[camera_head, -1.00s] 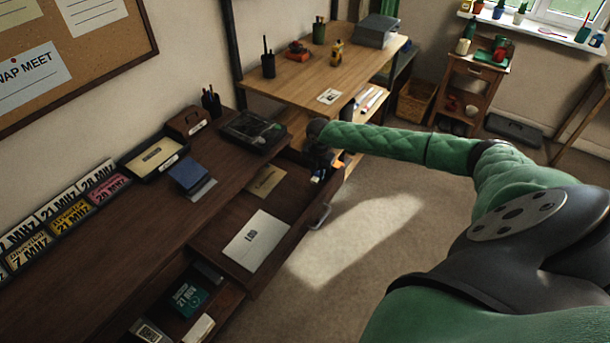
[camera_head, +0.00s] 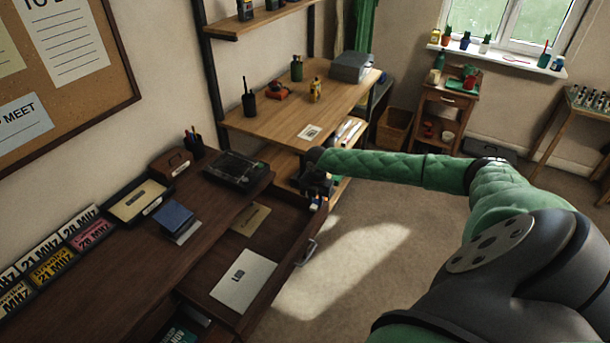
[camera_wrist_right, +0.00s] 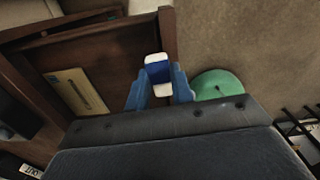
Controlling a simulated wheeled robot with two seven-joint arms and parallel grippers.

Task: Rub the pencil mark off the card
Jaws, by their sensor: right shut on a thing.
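A white card (camera_head: 243,280) with a small dark mark lies in the pulled-out drawer (camera_head: 276,238). A tan card (camera_head: 250,219) lies farther back in the drawer and also shows in the right wrist view (camera_wrist_right: 76,92). I cannot tell which one bears a pencil mark. My right gripper (camera_head: 318,190) is over the drawer's far right corner. In the right wrist view its blue fingers (camera_wrist_right: 158,88) are shut on a white eraser with a blue sleeve (camera_wrist_right: 158,72), apart from both cards. My left gripper is not in view.
A wooden shelf table (camera_head: 300,110) stands behind the gripper. The drawer handle (camera_head: 306,252) sticks out at the front. Open carpet (camera_head: 350,270) lies to the right.

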